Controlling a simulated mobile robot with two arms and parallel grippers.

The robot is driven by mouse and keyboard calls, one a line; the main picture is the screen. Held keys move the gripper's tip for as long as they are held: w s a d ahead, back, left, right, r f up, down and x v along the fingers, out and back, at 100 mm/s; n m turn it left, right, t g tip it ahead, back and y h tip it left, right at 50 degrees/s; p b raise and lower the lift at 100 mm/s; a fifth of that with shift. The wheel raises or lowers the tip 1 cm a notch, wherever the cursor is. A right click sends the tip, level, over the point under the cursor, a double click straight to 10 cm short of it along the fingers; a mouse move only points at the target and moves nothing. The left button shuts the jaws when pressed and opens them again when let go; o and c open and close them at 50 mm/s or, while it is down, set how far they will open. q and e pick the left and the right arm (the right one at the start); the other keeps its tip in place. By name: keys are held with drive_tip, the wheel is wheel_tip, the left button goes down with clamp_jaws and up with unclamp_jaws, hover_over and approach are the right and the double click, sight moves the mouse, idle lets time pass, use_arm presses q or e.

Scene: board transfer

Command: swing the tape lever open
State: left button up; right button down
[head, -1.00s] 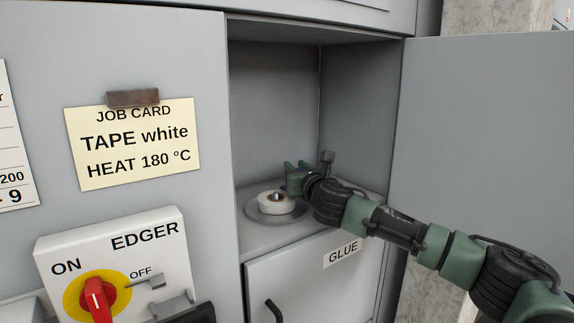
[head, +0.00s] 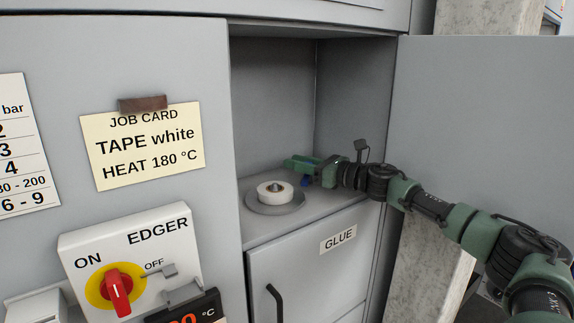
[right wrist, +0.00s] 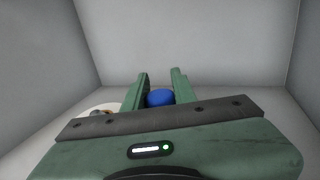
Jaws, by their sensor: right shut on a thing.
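A white tape roll (head: 275,189) lies flat on a round grey plate (head: 261,208) in the open cabinet bay. Part of the roll also shows at the left of the right wrist view (right wrist: 93,111). A blue knob (head: 305,181), which looks like the tape lever's handle, is behind and right of the roll. My right gripper (head: 299,163) reaches in from the right and is shut on this blue knob, which sits between its two fingers in the right wrist view (right wrist: 160,97). The lever's arm is hidden. My left gripper is out of view.
The cabinet door (head: 480,125) stands open at the right. A GLUE drawer (head: 310,275) with a dark handle is below the bay. A job card (head: 150,146) reads TAPE white, HEAT 180 °C. The EDGER switch (head: 117,285) is at lower left.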

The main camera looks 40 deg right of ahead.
drive_tip(key=shift+s+n+y, duration=0.1)
drive_tip(key=shift+n+y, duration=0.2)
drive_tip(key=shift+y, duration=0.2)
drive_tip(key=c, duration=1.2)
unclamp_jaws()
drive_tip(key=shift+o, duration=0.2)
wheel_tip(320, 180, up, 20)
drive_tip(key=p, duration=0.1)
